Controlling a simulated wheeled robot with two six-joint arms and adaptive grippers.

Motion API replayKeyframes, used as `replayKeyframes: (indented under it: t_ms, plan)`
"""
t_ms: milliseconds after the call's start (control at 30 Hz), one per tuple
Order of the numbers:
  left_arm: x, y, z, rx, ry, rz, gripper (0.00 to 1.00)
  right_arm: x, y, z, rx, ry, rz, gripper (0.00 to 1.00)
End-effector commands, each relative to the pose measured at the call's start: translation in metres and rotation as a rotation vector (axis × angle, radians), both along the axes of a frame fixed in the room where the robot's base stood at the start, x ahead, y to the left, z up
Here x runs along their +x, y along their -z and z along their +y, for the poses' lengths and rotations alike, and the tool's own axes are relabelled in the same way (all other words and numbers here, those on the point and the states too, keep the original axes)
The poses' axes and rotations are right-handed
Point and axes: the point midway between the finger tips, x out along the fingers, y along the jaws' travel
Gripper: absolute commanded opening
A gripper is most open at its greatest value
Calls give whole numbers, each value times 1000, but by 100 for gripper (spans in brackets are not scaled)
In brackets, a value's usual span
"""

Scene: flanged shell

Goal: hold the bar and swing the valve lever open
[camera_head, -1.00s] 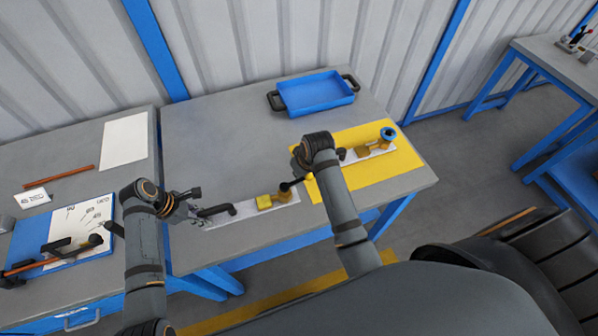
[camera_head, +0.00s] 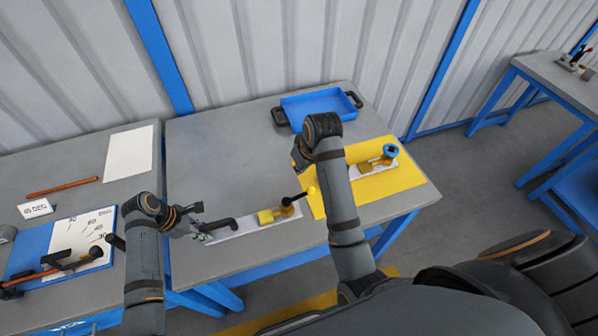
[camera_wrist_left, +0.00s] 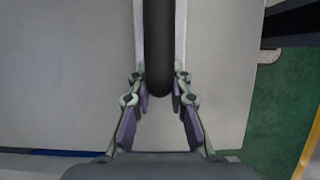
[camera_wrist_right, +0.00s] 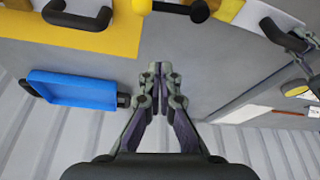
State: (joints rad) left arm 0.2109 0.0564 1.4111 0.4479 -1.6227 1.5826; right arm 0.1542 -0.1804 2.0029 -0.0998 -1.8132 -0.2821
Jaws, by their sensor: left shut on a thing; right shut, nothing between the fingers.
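A white plate (camera_head: 253,227) on the middle table carries a black bar handle (camera_head: 222,225) at its left and a yellow valve body (camera_head: 266,216) at its right. A black lever (camera_head: 297,197) with a yellow knob (camera_head: 311,190) slants up and right from the valve. My left gripper (camera_head: 196,226) is shut on the bar; in the left wrist view the black bar (camera_wrist_left: 158,45) runs between the fingers. My right gripper (camera_wrist_right: 160,68) is shut and empty, apart from the lever, over the back of the table. In the head view its fingers are largely hidden by its wrist.
A blue tray (camera_head: 322,105) with black handles stands at the back. A left table holds an angle board (camera_head: 95,232), a sign (camera_head: 35,208) and a brown rod (camera_head: 62,187).

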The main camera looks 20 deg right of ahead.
Motion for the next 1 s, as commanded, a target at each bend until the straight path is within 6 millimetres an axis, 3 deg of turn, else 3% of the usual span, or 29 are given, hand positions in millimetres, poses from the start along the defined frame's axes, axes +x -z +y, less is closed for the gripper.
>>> replayKeyframes:
  t_ms: [100,200,267,367,500,700,800,1000]
  plan:
    - [0,0,0,1,-1,-1,0,-1,-3,0,1,0,1,1]
    - [0,0,0,1,-1,-1,0,-1,-1,-2,-6,-39,0,15]
    - [0,0,0,1,-2,-1,0,-1,1,-5,-19,-128,-6,23]
    - [0,0,0,0,-2,-1,0,-1,5,-15,-52,-399,-23,36]
    - [1,0,0,0,-2,-1,0,-10,6,-32,-86,-861,-70,36]
    - [1,0,0,0,-2,-1,0,-27,-4,-51,-90,-1332,-158,36]
    - [0,0,0,0,-1,-1,0,-32,-7,-54,-85,-1438,-187,36]
    - [0,0,0,1,-1,-1,0,-33,-6,-53,-80,-1471,-201,36]
